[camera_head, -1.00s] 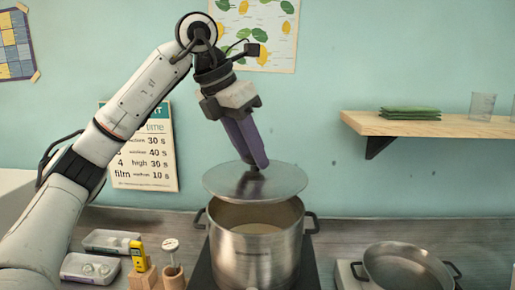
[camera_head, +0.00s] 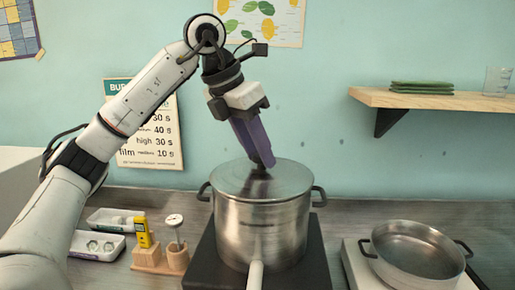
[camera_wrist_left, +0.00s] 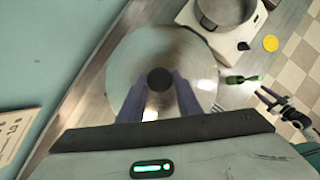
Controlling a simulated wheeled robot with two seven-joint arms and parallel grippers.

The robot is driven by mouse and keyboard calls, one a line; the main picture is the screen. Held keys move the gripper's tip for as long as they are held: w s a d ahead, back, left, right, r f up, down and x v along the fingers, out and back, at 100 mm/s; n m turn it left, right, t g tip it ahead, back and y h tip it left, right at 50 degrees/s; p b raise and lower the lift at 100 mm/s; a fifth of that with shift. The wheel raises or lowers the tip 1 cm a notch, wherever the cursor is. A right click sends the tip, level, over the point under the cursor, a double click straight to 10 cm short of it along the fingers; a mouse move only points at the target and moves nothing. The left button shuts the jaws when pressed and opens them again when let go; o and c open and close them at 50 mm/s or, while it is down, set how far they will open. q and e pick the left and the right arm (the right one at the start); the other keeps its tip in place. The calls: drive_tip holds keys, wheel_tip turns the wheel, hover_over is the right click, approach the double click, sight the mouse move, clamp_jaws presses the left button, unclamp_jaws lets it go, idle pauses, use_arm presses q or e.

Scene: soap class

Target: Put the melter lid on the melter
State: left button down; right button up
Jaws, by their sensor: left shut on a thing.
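The melter (camera_head: 262,230) is a tall steel pot with two side handles, standing on a dark hot plate. The melter lid (camera_head: 285,180), a round steel disc, lies over the pot's mouth and looks level and seated on the rim. In the left wrist view the lid (camera_wrist_left: 200,65) fills the middle, with its dark round knob (camera_wrist_left: 160,79) between the fingertips. My left gripper (camera_head: 263,168) points down from above and is shut on the lid's knob. The pot's inside is hidden by the lid. My right gripper is not in view in the head view.
A shallow steel pan (camera_head: 415,250) sits on a pale burner to the right. At the left are white trays (camera_head: 97,245), a yellow thermometer-like device (camera_head: 143,232) and a wooden holder (camera_head: 160,260). A wall shelf (camera_head: 440,98) is at the upper right.

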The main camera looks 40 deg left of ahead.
use_arm(q)
drive_tip(key=c, duration=1.2)
unclamp_jaws()
drive_tip(key=d+p+v, duration=0.1)
drive_tip(key=p+v, duration=0.3)
drive_tip(key=v, duration=0.6)
drive_tip(key=shift+a, duration=0.5)
drive_tip(key=shift+s+r, duration=0.1)
drive_tip(key=shift+s, duration=0.05)
